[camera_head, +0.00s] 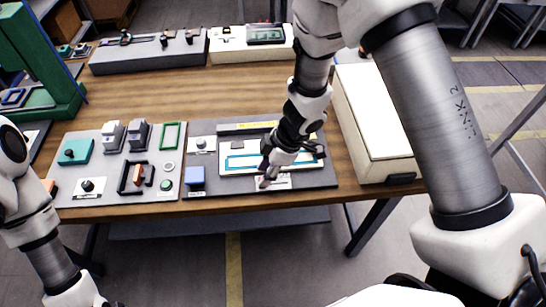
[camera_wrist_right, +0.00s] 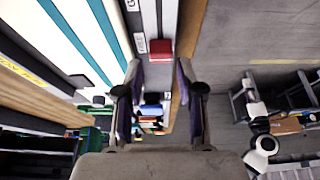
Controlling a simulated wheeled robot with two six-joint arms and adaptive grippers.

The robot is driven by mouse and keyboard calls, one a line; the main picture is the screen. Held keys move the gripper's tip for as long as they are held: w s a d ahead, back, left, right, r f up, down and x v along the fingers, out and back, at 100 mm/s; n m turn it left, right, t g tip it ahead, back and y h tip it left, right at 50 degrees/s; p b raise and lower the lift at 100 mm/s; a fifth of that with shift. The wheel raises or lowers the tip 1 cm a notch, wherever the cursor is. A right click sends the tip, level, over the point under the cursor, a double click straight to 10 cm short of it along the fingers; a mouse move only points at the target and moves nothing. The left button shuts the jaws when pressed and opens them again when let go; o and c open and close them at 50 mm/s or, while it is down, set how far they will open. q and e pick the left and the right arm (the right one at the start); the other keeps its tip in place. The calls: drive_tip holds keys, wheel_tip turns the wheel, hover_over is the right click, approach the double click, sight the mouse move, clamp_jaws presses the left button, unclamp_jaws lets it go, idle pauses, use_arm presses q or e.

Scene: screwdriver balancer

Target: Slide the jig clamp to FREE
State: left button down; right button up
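The jig clamp's small red slider block (camera_wrist_right: 160,48) shows in the right wrist view, just ahead of the fingertips and beside white label plates (camera_wrist_right: 140,43). The label text is too small to read surely. My right gripper (camera_wrist_right: 160,78) is open, with the red block lined up between its fingers and a gap visible; contact cannot be told. In the head view my right gripper (camera_head: 267,177) is low at the front of the dark jig panel (camera_head: 215,188) and hides the block. My left gripper is out of view; only its arm shows at the left.
A white board with teal lines (camera_head: 240,160) lies on the jig panel behind my right gripper. A blue block (camera_head: 195,177) stands to its left. A grey panel with switches (camera_head: 110,180) is further left. A long white box (camera_head: 375,125) stands at the right.

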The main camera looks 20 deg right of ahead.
drive_tip(key=v, duration=0.9)
drive_tip(key=shift+r, duration=0.1)
drive_tip(key=s+a+f+m+g+y, duration=0.1)
drive_tip(key=s+f+m+g, duration=0.1)
drive_tip(key=s+f+m, duration=0.55)
drive_tip(key=s+a+f+m+g, duration=0.2)
drive_tip(key=s+f+m, duration=0.1)
drive_tip(key=s+f, duration=0.85)
drive_tip(key=s+d+f+m+t+h, duration=0.1)
drive_tip(key=d+f+m+h, duration=0.3)
drive_tip(key=d, duration=0.5)
drive_tip(key=shift+d+f+m+t+h, duration=0.35)
drive_tip(key=shift+t+h, duration=0.35)
drive_tip(key=shift+t, duration=0.2)
drive_tip(key=shift+s, duration=0.1)
